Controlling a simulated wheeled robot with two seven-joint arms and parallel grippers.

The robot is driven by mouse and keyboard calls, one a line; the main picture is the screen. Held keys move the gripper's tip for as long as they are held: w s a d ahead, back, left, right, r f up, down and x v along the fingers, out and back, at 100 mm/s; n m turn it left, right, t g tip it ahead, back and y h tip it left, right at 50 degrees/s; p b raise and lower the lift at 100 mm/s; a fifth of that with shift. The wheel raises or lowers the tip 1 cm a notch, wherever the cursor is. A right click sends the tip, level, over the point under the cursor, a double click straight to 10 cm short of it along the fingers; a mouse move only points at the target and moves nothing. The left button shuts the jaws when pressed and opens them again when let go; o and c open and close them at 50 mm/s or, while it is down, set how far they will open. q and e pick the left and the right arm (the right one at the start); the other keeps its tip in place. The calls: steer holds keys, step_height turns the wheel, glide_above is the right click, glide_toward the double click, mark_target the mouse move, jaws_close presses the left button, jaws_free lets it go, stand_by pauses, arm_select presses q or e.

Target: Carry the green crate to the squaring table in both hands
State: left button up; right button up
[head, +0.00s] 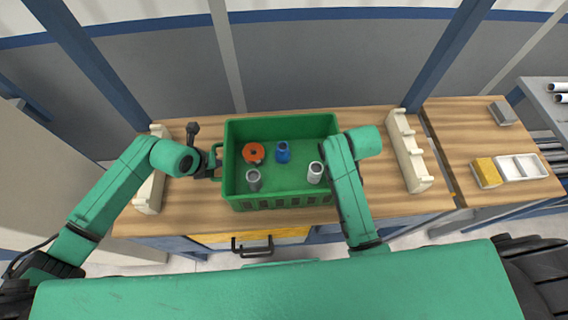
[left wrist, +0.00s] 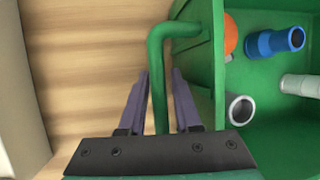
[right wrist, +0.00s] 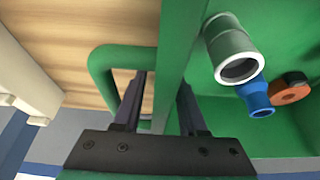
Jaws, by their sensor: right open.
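The green crate (head: 282,199) sits on the wooden table, with an orange ring (head: 253,152), a blue fitting (head: 283,152), a grey fitting (head: 253,180) and a white fitting (head: 315,173) inside. My left gripper (head: 214,163) is at its left handle. In the left wrist view the handle bar (left wrist: 158,95) runs between the fingers; I cannot tell whether they press on it. My right gripper (right wrist: 161,90) is open at the right side, with the crate wall showing between its fingers and the right handle (right wrist: 101,75) beside the left one. The head view hides it behind my arm.
Cream notched racks stand left (head: 150,185) and right (head: 408,150) of the crate. On the table section at the right are a yellow-topped block (head: 486,172), a white tray (head: 524,167) and a grey block (head: 503,113). A metal rack with pipes stands at the far right.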

arm_select(q)
steer(key=shift+s, duration=0.1)
steer(key=c, duration=0.5)
arm_select(e)
steer(key=shift+s, duration=0.1)
steer(key=c, duration=0.5)
arm_select(q)
jaws_close()
arm_select(e)
jaws_close()
arm_select(q)
steer(key=shift+r, duration=0.15)
arm_select(e)
steer(key=shift+r, duration=0.15)
